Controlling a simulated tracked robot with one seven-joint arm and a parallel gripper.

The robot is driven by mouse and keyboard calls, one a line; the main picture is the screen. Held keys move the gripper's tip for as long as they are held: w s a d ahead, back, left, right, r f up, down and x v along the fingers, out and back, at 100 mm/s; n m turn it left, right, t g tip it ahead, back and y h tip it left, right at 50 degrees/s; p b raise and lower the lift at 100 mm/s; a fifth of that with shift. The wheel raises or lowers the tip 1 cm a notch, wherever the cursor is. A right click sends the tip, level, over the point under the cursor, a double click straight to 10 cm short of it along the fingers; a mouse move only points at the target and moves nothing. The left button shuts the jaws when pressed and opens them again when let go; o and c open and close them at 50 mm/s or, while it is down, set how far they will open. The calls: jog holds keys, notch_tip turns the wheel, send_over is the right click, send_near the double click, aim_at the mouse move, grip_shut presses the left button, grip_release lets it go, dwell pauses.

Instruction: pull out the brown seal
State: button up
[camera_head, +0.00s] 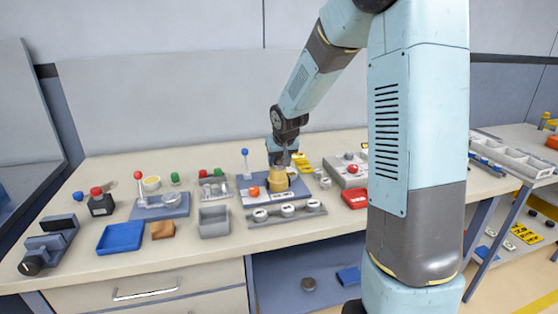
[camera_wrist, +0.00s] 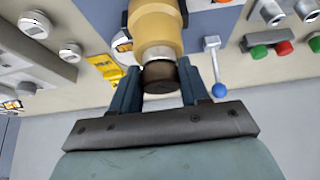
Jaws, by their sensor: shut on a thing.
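The brown seal (camera_wrist: 160,77) is a short dark brown cylinder on the end of a tan cylindrical body (camera_wrist: 155,25), with a thin metallic band between them, in the wrist view. The tan body (camera_head: 277,181) stands upright on a blue-grey base plate (camera_head: 253,188) near the middle of the bench in the camera_head view. My gripper (camera_wrist: 159,82) has one blue finger on each side of the seal and is shut on it. In the camera_head view my gripper (camera_head: 281,160) is right above the tan body and hides the seal.
A lever with a blue ball (camera_wrist: 219,90) stands close beside my finger. An orange-red knob (camera_head: 254,191) sits in front of the tan body. A grey rail with round white-topped parts (camera_head: 287,212) lies nearer. A grey bin (camera_head: 213,222) and blue tray (camera_head: 120,237) are left.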

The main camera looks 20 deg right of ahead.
aim_at(279, 158)
jog(key=shift+r, duration=0.2)
jog(key=shift+r, duration=2)
jog(key=shift+s, duration=0.1)
